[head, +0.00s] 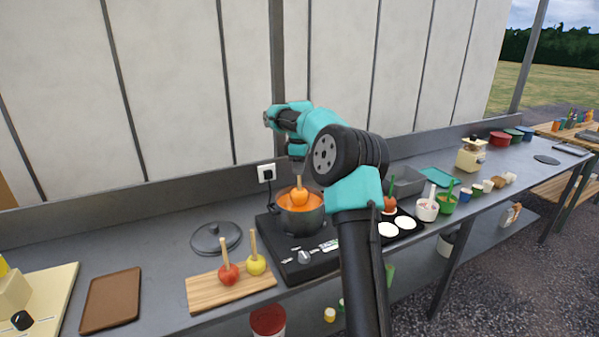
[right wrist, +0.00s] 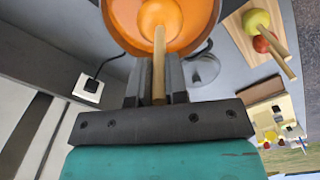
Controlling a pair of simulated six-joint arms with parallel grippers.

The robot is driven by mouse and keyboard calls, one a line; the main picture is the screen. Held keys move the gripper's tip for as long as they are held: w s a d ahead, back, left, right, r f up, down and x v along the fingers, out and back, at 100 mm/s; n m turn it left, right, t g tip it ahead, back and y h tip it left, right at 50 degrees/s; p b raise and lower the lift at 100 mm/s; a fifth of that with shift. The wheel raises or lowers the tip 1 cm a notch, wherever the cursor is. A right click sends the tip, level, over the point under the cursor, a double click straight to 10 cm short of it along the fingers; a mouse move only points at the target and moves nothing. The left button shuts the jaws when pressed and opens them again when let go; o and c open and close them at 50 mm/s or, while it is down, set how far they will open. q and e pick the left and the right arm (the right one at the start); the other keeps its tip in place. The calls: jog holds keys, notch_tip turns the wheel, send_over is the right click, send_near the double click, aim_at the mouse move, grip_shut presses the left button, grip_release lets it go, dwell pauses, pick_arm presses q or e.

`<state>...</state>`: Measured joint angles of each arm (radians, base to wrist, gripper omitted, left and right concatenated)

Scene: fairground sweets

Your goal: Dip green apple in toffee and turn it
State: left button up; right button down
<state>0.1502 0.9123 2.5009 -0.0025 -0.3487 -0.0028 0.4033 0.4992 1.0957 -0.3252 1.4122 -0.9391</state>
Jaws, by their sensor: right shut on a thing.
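The apple (head: 299,197) sits in the orange toffee (right wrist: 197,38) in the grey pot (head: 301,222), its visible top coated orange, so its green skin does not show. Its wooden stick (right wrist: 159,65) stands up from it. My right gripper (head: 297,162) is above the pot, pointing down and shut on the stick; its fingers (right wrist: 158,70) lie on both sides of the stick in the right wrist view. How deep the apple sits is hard to tell. My left gripper is not in view.
The pot stands on a black hob (head: 290,268). A wooden board (head: 205,292) holds a red apple (head: 228,275) and a yellow-green apple (head: 256,265). A lid (head: 215,238) lies behind it. A dark tray with white discs (head: 405,222) and several cups are at right.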

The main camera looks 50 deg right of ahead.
jog(key=shift+r, duration=1.2)
dwell(0.9)
jog(key=shift+r, duration=2.85)
jog(key=w+a+f+m, duration=0.1)
jog(key=w+a+f, duration=0.15)
jog(key=a, duration=0.75)
jog(key=w+a+f+m, duration=0.2)
jog(key=w+a, duration=0.1)
jog(key=a, duration=0.8)
jog(key=s+a+f+m, duration=0.1)
jog(key=s+a+f, duration=0.1)
jog(key=a, duration=0.5)
jog(key=s+a+f+m, duration=0.1)
jog(key=s+a+f, duration=0.1)
jog(key=a, duration=0.6)
jog(key=s+a+f+m, duration=0.1)
jog(key=s+a+f, duration=0.1)
jog(key=a, duration=0.6)
jog(key=shift+a+f, duration=0.2)
jog(key=shift+f, duration=0.1)
